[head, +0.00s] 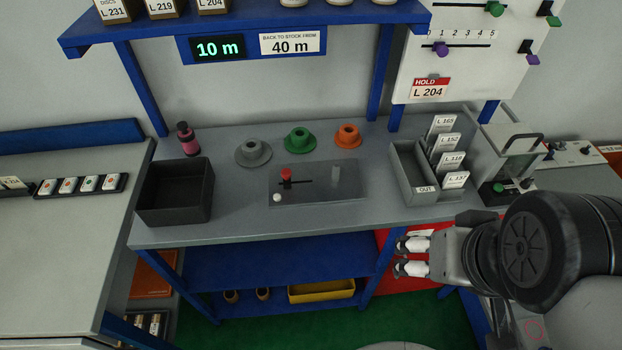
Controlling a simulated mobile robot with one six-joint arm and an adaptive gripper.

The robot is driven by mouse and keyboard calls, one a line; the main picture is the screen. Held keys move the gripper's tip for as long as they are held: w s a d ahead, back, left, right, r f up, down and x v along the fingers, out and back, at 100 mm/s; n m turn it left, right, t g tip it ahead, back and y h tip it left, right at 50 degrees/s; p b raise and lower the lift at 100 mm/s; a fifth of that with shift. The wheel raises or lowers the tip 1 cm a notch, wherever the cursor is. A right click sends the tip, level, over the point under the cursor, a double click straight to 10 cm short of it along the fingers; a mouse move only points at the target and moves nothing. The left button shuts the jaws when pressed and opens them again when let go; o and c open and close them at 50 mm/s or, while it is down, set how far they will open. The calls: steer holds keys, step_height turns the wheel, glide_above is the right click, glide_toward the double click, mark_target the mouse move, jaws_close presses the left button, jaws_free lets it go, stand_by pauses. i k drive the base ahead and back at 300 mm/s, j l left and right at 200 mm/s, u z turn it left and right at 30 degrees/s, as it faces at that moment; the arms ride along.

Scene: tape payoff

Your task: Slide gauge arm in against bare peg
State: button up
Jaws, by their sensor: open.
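A dark grey plate (345,187) lies on the middle of the bench. On its left part a red knob (287,173) sits on a dark slider at a slot (297,183). A small upright peg (308,173) stands bare to the right of the knob, with a gap between them. A small white ball (277,198) is at the plate's front left. I cannot tell which part is the gauge arm; the red-knobbed slider looks likeliest. My gripper (402,257) is open and empty, to the right of the plate and in front of the bench edge, pointing left.
Grey, green and orange flanged hubs (299,141) stand behind the plate. A black bin (175,194) is to its left. A grey card rack (412,181) and a clear-sided box (508,161) stand right. The blue shelf (249,22) overhangs the back. Bench in front of the plate is clear.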

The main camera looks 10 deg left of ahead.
mark_target(286, 173)
steer(key=i+j, duration=0.35)
steer(key=j, duration=0.3)
steer(key=i+j+z, duration=0.1)
steer(key=i+j, duration=0.1)
steer(key=j, duration=0.1)
